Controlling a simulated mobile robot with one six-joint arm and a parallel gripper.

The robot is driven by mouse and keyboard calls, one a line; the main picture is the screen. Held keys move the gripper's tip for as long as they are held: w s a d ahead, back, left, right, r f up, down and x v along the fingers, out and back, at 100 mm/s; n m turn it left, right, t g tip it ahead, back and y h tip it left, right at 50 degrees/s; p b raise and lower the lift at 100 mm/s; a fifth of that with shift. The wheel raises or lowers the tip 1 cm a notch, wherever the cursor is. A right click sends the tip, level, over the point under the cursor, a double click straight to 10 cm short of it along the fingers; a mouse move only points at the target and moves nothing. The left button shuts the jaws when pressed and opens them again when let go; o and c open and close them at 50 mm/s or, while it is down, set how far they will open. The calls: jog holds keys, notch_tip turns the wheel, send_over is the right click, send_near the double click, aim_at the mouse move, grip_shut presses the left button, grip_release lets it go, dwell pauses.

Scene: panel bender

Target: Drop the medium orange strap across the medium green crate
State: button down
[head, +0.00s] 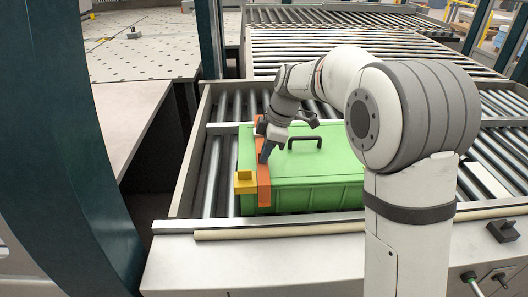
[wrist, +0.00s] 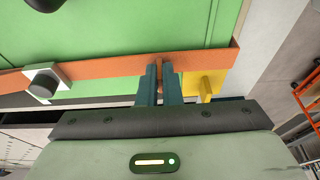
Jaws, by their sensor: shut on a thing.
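The green crate (head: 318,172) sits on the roller conveyor with its lid shut and a black handle on top. The orange strap (head: 263,185) lies across the left part of the lid and its end hangs down over the front side. In the wrist view the strap (wrist: 110,69) runs across the green lid (wrist: 120,30). My gripper (head: 264,154) is over the strap, and its two dark fingers are shut on a small orange upright tab (wrist: 160,72) of the strap. The fingers hide part of the strap.
A yellow bracket (head: 244,182) is at the crate's left front corner, beside the strap. A grey plate with a dark knob (wrist: 43,84) lies by the strap in the wrist view. Conveyor rollers (head: 212,165) surround the crate. A dark green post (head: 70,130) stands left.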

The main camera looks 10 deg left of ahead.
jog(key=shift+f+b, duration=0.25)
jog(key=shift+b, duration=0.1)
dwell(0.4)
jog(key=c, duration=1.5)
grip_release()
jog(key=v, duration=0.8)
jog(key=s+d+m+t+h, duration=0.2)
jog(key=s+d+m, duration=0.8)
jog(key=s+d, duration=0.25)
jog(key=s+d+f+m, duration=0.2)
jog(key=s+d+m, duration=0.1)
jog(key=s, duration=0.1)
jog(key=s+d+f+m+t+h, duration=0.1)
jog(key=s+d+f+m, duration=0.1)
jog(key=s+f+m, duration=0.1)
jog(key=s+d+f+m+b, duration=0.1)
jog(key=s+d+f+m, duration=0.1)
jog(key=s, duration=0.4)
jog(key=shift+s+d+f+m+t, duration=0.1)
jog(key=shift+d+f+m+t, duration=0.1)
jog(key=shift+d+m, duration=0.35)
jog(key=shift+s+d+f+m+t, duration=0.1)
jog(key=shift+d+m+t, duration=0.2)
jog(key=shift+m, duration=0.35)
